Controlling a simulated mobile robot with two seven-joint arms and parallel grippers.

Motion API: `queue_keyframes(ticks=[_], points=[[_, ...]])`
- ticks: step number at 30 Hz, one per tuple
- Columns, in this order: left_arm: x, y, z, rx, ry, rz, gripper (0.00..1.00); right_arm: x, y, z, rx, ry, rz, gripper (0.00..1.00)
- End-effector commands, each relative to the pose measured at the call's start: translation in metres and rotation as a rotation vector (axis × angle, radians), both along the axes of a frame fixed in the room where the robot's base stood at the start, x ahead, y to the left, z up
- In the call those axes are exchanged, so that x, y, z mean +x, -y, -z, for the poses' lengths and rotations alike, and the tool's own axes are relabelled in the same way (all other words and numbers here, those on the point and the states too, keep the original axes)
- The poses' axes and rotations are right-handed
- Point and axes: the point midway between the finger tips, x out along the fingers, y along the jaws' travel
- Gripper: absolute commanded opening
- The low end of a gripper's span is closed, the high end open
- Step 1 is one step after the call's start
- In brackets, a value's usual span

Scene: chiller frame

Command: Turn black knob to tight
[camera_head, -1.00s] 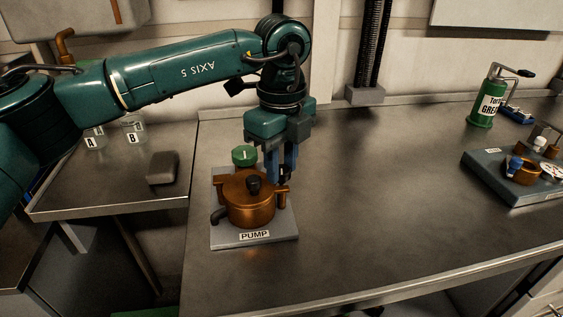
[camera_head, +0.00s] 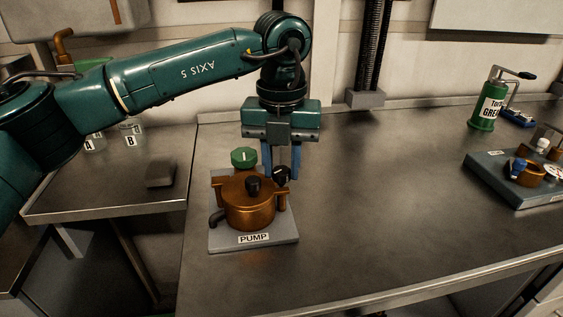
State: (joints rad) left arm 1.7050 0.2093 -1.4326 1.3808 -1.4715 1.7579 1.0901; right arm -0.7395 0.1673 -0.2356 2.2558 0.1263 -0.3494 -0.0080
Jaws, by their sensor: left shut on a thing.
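The copper pump (camera_head: 250,212) stands on a grey base plate (camera_head: 284,232) labelled PUMP. A black knob (camera_head: 281,175) with a small pale mark sits at its back right. My left gripper (camera_head: 281,176) points straight down over this knob. Its two blue fingers stand left and right of the knob, shut on it. The pump body partly hides the left fingertip. A second black knob (camera_head: 253,184) is on top of the pump's lid, and a green knob (camera_head: 244,157) with a white line stands behind the pump on the left. My right gripper is out of view.
A green grease can (camera_head: 487,106) stands at the back right. A grey block with copper and blue fittings (camera_head: 509,186) lies at the right. Jars A and B and a dark block (camera_head: 161,173) are on the left table. The bench middle is clear.

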Motion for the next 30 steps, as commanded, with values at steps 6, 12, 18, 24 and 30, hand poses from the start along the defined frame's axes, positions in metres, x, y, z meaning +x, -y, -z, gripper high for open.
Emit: queue_keyframes(ticks=[6,12,18,24,30], points=[[0.0001,0.0003,-0.0009,-0.002,0.001,0.205,0.06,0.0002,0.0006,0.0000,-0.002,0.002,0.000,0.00],[0.0000,0.0003,-0.0011,-0.002,0.001,0.395,0.06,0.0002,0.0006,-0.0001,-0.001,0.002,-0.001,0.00],[-0.0001,0.0003,-0.0012,-0.002,0.001,0.584,0.06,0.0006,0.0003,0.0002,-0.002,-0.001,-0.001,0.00],[-0.0001,0.0002,-0.0012,-0.001,0.001,0.755,0.06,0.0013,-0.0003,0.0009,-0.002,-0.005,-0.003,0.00],[0.0001,0.0001,-0.0012,-0.001,0.001,0.891,0.06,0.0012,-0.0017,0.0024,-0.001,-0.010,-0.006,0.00]])
